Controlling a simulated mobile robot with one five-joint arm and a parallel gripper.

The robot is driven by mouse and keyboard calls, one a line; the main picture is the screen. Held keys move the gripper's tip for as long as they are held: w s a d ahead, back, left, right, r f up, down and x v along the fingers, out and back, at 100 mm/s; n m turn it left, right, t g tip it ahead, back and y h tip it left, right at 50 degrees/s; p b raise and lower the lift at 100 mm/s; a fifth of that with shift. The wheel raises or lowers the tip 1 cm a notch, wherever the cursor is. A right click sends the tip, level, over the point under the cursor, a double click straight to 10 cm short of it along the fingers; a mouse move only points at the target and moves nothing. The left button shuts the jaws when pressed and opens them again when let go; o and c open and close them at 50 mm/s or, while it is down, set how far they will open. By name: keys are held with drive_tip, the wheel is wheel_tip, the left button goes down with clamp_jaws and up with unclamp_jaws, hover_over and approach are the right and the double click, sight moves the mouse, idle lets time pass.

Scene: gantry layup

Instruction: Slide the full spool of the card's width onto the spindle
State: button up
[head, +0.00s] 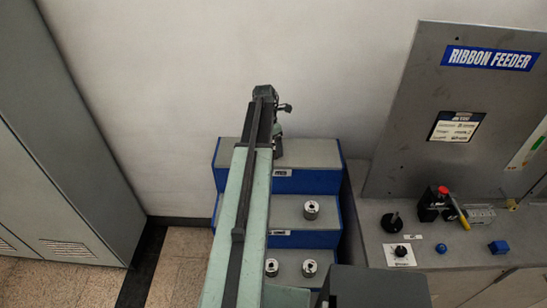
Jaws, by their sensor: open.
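Several steps of a blue-sided rack (309,155) stand against the wall. One small silver spool (311,210) with a dark centre sits on the middle step. Two similar spools, a left one (271,267) and a right one (309,268), sit on the lower step. Their widths and fill are too small to tell. My gripper (278,152) hangs at the arm's far end, over the top step, and is open with no spool seen in it. My arm hides part of the rack. A card (455,127) in a dark frame is on the feeder panel; its print is unreadable.
The ribbon feeder (408,160) stands at right. Its deck carries a black knob (391,222), a dark device with a red top and yellow lever (436,205), a blue button (438,248) and a blue block (499,247). I cannot identify the spindle. A grey cabinet (50,130) is at left.

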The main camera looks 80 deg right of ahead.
drive_tip(key=shift+s+d+f, duration=0.1)
drive_tip(key=shift+f, duration=0.7)
drive_tip(key=shift+r, duration=0.25)
clamp_jaws()
drive_tip(key=shift+r+p, duration=0.5)
drive_tip(key=shift+p, duration=0.05)
wheel_tip(320, 180, up, 3)
drive_tip(key=p, duration=0.3)
drive_tip(key=s+a, duration=0.2)
drive_tip(key=a, duration=0.5)
drive_tip(key=s+a, duration=0.3)
drive_tip(key=a, duration=0.5)
drive_tip(key=shift+s+r+p, duration=0.25)
drive_tip(key=shift+r+p, duration=0.15)
drive_tip(key=shift+r, duration=0.05)
